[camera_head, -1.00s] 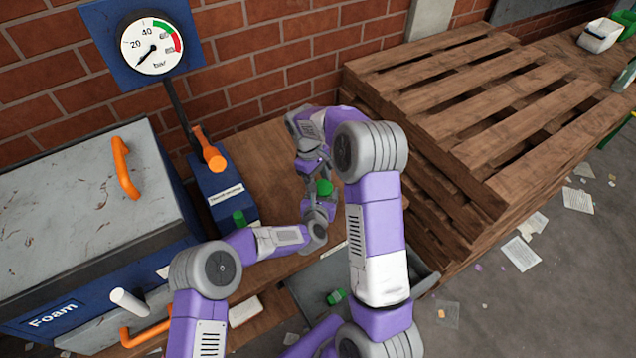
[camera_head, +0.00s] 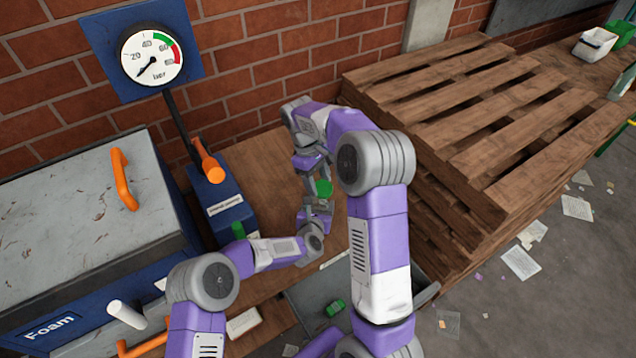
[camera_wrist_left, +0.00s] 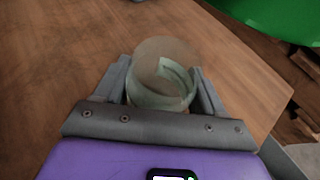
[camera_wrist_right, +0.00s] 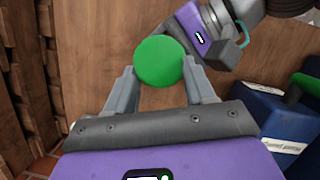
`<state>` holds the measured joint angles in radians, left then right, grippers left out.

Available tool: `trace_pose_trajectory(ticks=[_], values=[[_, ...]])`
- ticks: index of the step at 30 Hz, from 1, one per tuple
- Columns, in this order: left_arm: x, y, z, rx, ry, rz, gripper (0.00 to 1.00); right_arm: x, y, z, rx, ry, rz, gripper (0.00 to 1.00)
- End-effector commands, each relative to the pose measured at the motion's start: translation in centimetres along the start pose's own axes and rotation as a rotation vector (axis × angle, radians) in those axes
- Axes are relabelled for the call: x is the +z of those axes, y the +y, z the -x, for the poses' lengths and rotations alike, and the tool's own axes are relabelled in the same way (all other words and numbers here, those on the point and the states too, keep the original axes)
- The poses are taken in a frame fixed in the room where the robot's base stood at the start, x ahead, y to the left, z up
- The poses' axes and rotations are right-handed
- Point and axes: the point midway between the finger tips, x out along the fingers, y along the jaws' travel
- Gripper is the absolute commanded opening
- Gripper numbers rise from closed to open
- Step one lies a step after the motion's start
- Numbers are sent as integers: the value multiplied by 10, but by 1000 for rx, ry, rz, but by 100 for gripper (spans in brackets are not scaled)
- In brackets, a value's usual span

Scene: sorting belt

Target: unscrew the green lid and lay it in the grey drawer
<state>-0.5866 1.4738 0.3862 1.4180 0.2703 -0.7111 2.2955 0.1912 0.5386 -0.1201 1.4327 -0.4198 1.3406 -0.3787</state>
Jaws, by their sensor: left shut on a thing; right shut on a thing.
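The round green lid (camera_wrist_right: 159,62) is held between the fingers of my right gripper (camera_wrist_right: 160,88). It also shows in the head view (camera_head: 323,188) and at the top right of the left wrist view (camera_wrist_left: 275,14). My left gripper (camera_wrist_left: 163,92) is shut on a clear, pale-green glass jar (camera_wrist_left: 160,88), whose mouth shows uncovered. The lid is apart from the jar, above the wooden bench. The right gripper hides the jar in the head view. The grey drawer (camera_head: 306,297) is open at the bench front, with a small green piece (camera_head: 335,307) in it.
A blue box (camera_head: 222,205) with an orange lever and a green knob (camera_head: 238,230) stands left on the bench (camera_head: 270,160). A large blue-and-grey chest (camera_head: 80,220) is farther left. Stacked pallets (camera_head: 480,110) rise at the right. My right arm passes over the drawer's right part.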

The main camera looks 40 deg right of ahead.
Motion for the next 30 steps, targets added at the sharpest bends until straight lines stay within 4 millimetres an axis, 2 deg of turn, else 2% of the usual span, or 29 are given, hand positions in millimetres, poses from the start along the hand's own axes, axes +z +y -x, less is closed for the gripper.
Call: trace_pose_trajectory(ticks=[6, 7, 12, 23, 30], values=[[2, 0, 0, -1, -3, -1, 15, 0, 0, 0, 1, 0, -1, 11], [2, -1, 0, -1, -3, -1, 74, 0, 0, 0, 1, 0, -1, 11], [2, -1, 0, -1, -3, -1, 100, 0, 0, 0, 1, 0, -1, 11], [1, 0, 3, -1, -2, -1, 100, 0, 0, 0, 1, 0, -1, 11], [1, 0, 28, -1, -1, 0, 100, 0, 0, 0, 1, 0, -1, 11]])
